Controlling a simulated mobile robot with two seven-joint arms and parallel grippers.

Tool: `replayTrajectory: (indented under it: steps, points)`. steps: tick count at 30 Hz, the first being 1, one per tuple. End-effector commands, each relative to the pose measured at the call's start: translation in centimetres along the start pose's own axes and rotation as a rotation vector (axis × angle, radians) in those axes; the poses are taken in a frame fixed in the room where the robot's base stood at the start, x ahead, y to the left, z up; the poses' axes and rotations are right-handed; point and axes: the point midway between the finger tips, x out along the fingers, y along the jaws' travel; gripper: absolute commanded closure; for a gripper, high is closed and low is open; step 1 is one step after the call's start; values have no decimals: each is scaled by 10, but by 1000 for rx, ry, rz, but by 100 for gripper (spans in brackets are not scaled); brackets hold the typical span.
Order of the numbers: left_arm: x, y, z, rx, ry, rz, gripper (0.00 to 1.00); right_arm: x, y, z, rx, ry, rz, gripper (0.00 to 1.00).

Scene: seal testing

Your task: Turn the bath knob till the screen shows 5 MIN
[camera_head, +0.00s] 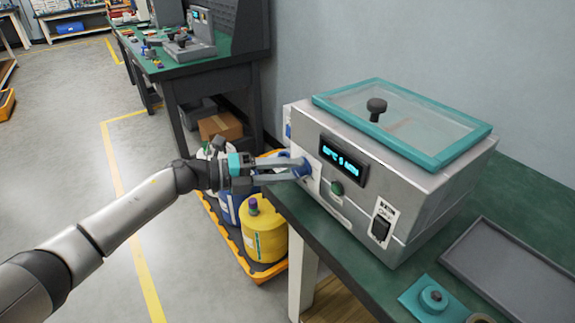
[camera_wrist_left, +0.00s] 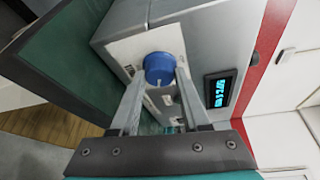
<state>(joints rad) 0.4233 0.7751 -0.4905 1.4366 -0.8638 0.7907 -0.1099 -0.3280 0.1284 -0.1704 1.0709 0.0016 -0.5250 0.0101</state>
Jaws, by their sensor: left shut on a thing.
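The bath (camera_head: 400,190) is a grey metal box with a teal-framed clear lid on the green bench. Its blue knob (camera_head: 304,168) is on the left of the front face; it also shows in the left wrist view (camera_wrist_left: 158,68). My left gripper (camera_head: 298,170) reaches in from the left, its two fingers shut on either side of the knob. The screen (camera_head: 342,160) right of the knob is lit in cyan; its small text seems to read a temperature and 5 MIN. It is sideways in the left wrist view (camera_wrist_left: 220,91). My right gripper is not in view.
A green button (camera_head: 337,188) and a black switch (camera_head: 382,228) are on the bath's front. A grey tray (camera_head: 515,265) and a teal piece (camera_head: 432,298) lie on the bench. A yellow container (camera_head: 264,232) stands on an orange pallet below my left arm.

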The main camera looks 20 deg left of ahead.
Motion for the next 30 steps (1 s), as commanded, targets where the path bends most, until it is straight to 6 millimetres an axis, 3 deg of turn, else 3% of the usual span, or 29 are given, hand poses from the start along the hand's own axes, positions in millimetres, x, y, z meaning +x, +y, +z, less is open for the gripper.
replayTrajectory:
  steps: [10, 23, 24, 30]
  points:
    - [0, 0, 0, 85, -5, 36, 100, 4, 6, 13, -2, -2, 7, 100]
    - [0, 0, 0, 90, -6, 38, 100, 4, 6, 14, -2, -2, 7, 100]
    - [0, 0, 0, 90, -6, 38, 50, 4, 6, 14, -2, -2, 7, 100]
    - [0, 0, 0, 90, -6, 37, 27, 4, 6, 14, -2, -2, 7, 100]
